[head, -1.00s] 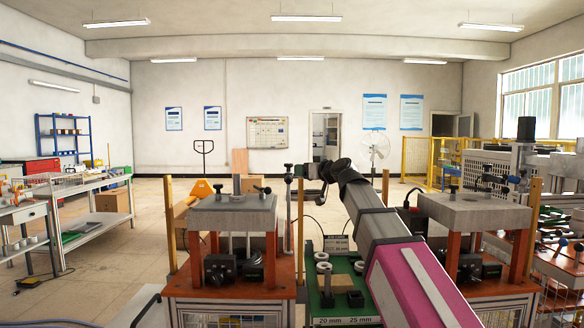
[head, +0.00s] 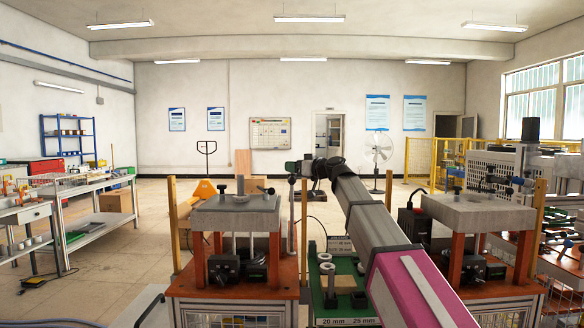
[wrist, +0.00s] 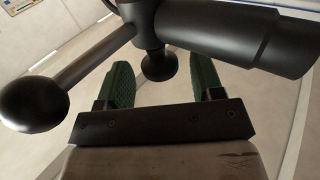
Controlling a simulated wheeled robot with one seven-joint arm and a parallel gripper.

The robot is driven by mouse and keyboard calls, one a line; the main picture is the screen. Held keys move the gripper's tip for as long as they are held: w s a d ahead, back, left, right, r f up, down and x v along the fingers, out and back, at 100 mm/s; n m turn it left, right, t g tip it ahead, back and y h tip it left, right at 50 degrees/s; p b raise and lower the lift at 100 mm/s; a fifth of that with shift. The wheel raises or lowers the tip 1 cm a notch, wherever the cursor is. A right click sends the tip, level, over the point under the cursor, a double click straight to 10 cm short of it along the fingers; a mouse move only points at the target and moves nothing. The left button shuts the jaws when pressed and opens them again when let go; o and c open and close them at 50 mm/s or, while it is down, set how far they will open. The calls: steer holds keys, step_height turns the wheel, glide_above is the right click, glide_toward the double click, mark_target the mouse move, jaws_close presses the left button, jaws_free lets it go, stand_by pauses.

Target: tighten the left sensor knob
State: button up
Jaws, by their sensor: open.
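In the wrist view, a black round knob (wrist: 158,65) hangs below a thick black cylinder (wrist: 235,38). A black bar ending in a ball (wrist: 35,104) reaches to the lower left from the same fitting. My gripper (wrist: 160,84) is open, its green textured fingers on either side of the knob with visible gaps. Whether the knob is level in depth with the fingertips I cannot tell. In the head view, my gripper (head: 290,168) is small and dark, near the top of a thin upright post beside the left station (head: 236,203). The knob cannot be made out there.
A second station (head: 480,212) stands at the right. A green tray (head: 340,318) with rings and labels lies between the stations, beneath my arm.

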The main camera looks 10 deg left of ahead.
steer(key=shift+x, duration=0.95)
steer(key=c, duration=0.9)
steer(key=shift+s+m+t+h, duration=0.1)
steer(key=shift+m+t+h, duration=0.35)
steer(key=shift+t, duration=0.25)
steer(key=shift+m+t, duration=0.25)
steer(key=shift+t, duration=0.05)
steer(key=o, duration=0.9)
steer(key=shift+d, duration=0.1)
